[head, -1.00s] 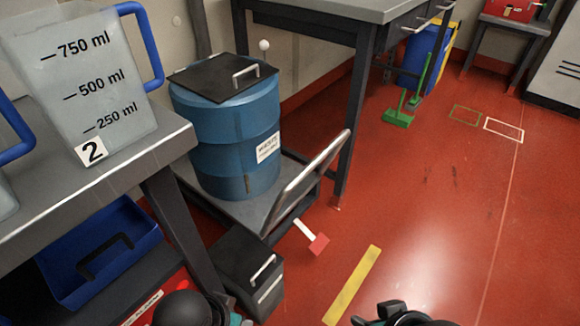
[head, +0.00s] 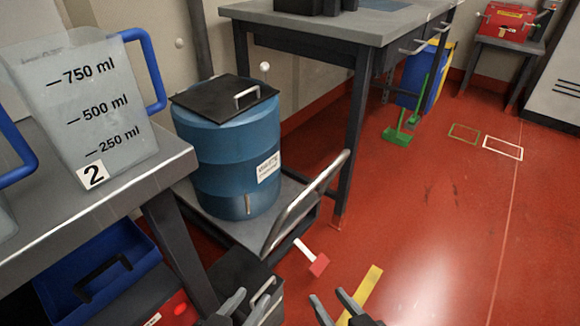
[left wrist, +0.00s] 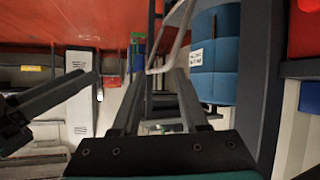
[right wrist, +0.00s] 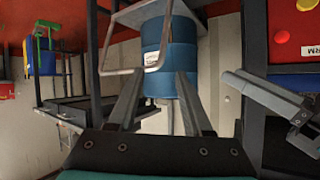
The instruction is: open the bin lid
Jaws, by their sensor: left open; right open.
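A blue waste drum (head: 230,165) with a white label stands upright on a low cart. Its square black lid (head: 215,93), with a metal handle (head: 247,97), lies flat on top and looks shut. The drum also shows in the left wrist view (left wrist: 215,58) and the right wrist view (right wrist: 168,62). My left gripper (head: 248,300) is open and empty, low in the head view, below and nearer than the drum, in front of a black box. My right gripper (head: 329,298) is open and empty, further right, over the red floor. Neither gripper touches the drum or lid.
The cart (head: 225,215) has a raised metal push handle (head: 310,200). A bench (head: 115,195) with a jug (head: 85,110) is at left. A dark table (head: 345,28) stands behind the drum. The black box (head: 240,272) sits on the floor. Open floor lies right.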

